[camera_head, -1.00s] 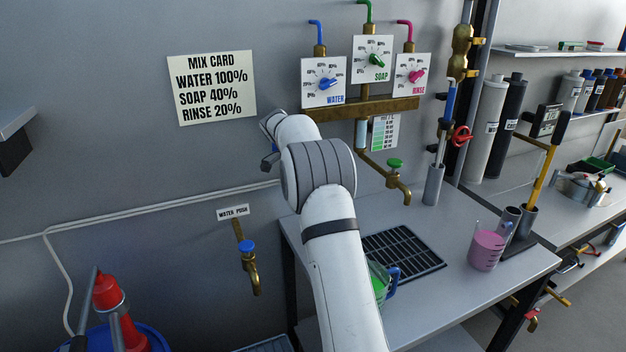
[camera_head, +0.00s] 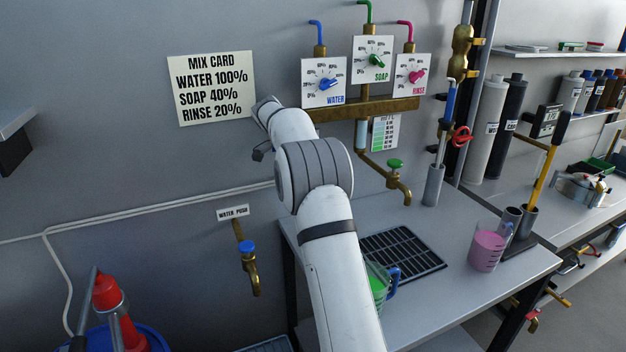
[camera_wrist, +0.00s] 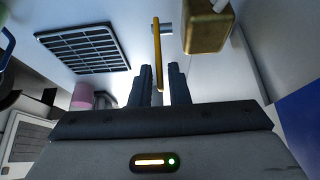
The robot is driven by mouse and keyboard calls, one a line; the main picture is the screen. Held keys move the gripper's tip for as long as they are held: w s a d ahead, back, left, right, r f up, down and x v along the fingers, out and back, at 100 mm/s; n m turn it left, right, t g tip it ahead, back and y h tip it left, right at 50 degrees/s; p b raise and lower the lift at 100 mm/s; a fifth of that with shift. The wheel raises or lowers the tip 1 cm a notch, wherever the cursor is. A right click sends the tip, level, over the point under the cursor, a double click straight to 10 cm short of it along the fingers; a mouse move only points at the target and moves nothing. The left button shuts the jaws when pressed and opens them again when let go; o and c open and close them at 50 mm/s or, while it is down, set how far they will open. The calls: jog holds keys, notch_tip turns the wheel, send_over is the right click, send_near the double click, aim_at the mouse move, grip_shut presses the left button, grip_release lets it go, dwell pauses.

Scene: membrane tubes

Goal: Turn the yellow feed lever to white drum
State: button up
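The yellow feed lever (camera_head: 548,165) with a black handle stands tilted from a grey socket on the right-hand bench in the head view. A sign (camera_head: 545,120) is beside it, its text too small to read. The white drum (camera_head: 489,130) stands upright at the wall, left of a black drum (camera_head: 513,130). My gripper (camera_wrist: 162,82) shows in the wrist view with two dark fingers apart. A yellow-brown bar (camera_wrist: 157,42) appears beyond the gap; I cannot tell if it is the lever or a pipe.
A brass manifold (camera_head: 375,106) with three dials and a tap (camera_head: 398,185) is near my arm. The bench holds a drain grate (camera_head: 385,255), a pink jug (camera_head: 487,250) and a green jug (camera_head: 380,288) partly behind my arm. A mix card (camera_head: 212,88) hangs on the wall.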

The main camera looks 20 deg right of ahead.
jog(key=v, duration=0.3)
jog(key=shift+a+r, duration=0.2)
jog(key=shift+r, duration=0.1)
